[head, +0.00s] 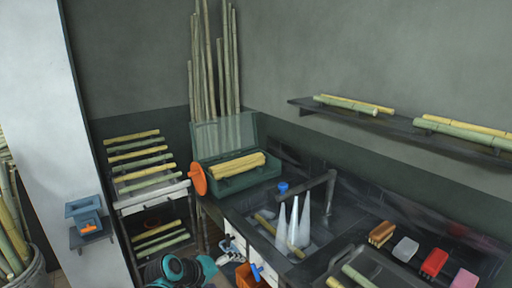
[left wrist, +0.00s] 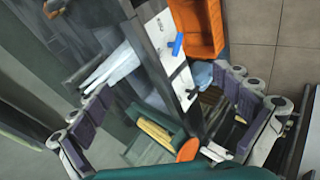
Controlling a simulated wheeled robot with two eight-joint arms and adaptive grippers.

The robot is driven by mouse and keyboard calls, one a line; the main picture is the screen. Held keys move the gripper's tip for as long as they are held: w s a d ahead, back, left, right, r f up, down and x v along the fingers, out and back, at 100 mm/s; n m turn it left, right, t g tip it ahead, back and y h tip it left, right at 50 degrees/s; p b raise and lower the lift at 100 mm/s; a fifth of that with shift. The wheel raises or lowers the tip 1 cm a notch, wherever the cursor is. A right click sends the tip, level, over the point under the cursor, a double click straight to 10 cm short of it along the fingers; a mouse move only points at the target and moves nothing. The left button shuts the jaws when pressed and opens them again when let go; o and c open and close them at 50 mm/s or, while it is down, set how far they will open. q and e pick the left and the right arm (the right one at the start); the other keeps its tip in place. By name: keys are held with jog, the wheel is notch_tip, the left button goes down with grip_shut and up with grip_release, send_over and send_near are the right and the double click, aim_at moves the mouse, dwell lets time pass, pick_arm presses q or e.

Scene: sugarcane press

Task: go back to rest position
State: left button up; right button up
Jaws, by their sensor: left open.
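My left gripper (left wrist: 172,105) is open in the left wrist view, its purple-padded fingers spread wide with nothing between them. In the head view my left arm comes in at the bottom edge, and the gripper (head: 230,260) is small there, in front of the counter's drawers. Beyond the fingers, the left wrist view shows the green press box (left wrist: 165,150) with yellow cane and its orange wheel (left wrist: 187,150). My right gripper is in neither view.
The green press box (head: 238,183) stands on the dark counter (head: 240,207). An orange bin (head: 250,276) is close to my left gripper. A cane rack (head: 150,189) stands left; a wall shelf (head: 390,122) holds cane.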

pick_arm(q)
jog(key=s+a+m+y, duration=0.3)
jog(key=s+a, duration=0.1)
jog(key=s, duration=0.6)
jog(key=s+a+m+y, duration=0.3)
jog(key=s+a, duration=0.2)
jog(key=s, duration=0.6)
jog(key=shift+s, duration=0.15)
